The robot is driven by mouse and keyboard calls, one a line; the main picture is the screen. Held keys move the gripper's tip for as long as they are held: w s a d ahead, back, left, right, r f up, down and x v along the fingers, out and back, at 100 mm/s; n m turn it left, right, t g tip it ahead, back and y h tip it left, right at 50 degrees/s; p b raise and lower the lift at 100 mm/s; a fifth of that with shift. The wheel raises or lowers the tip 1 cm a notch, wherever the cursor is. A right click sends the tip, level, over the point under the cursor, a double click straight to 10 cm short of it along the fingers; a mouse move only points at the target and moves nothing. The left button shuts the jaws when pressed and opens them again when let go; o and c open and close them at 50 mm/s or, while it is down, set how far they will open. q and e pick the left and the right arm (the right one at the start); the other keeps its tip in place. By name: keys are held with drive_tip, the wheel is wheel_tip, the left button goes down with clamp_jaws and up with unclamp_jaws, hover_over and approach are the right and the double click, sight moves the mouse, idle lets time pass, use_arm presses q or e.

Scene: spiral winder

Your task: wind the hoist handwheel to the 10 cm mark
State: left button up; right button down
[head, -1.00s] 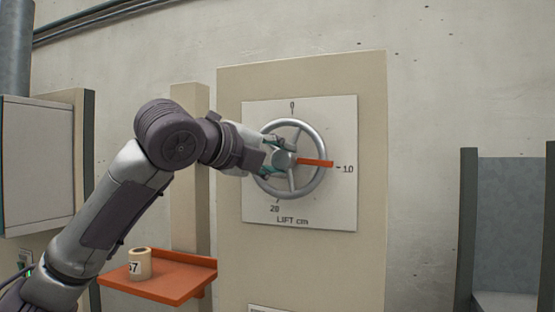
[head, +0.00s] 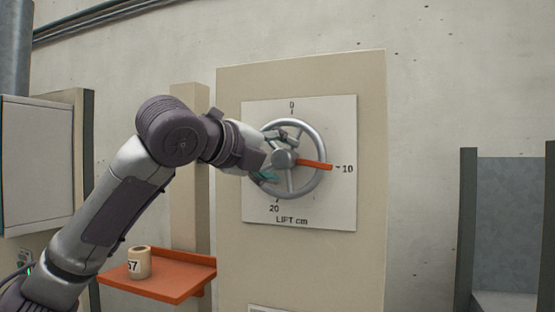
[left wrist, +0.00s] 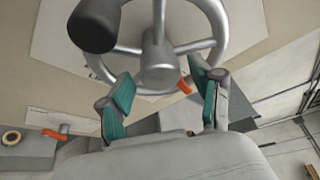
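The handwheel (head: 322,150) is a grey metal ring with spokes and a central hub, mounted on a pale dial plate (head: 340,112) marked 0, 10, 20 and LIFT cm. Its orange pointer (head: 314,165) points right, at or very near the 10 tick. My left gripper (head: 272,156) is in front of the wheel's left part. In the left wrist view my left gripper (left wrist: 160,103) has its teal-padded fingers spread wide with nothing between them. The wheel rim (left wrist: 222,40) and hub (left wrist: 157,66) lie beyond the fingertips; a dark knob (left wrist: 94,25) shows upper left. My right gripper is out of view.
An orange shelf (head: 185,279) at lower left bears a beige roll (head: 140,263) marked 57. A grey cabinet (head: 38,150) stands at far left. A grey bay with dark posts (head: 468,220) is at right. The wall space right of the panel is clear.

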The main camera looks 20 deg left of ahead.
use_arm(q)
drive_tip(key=v, duration=1.2)
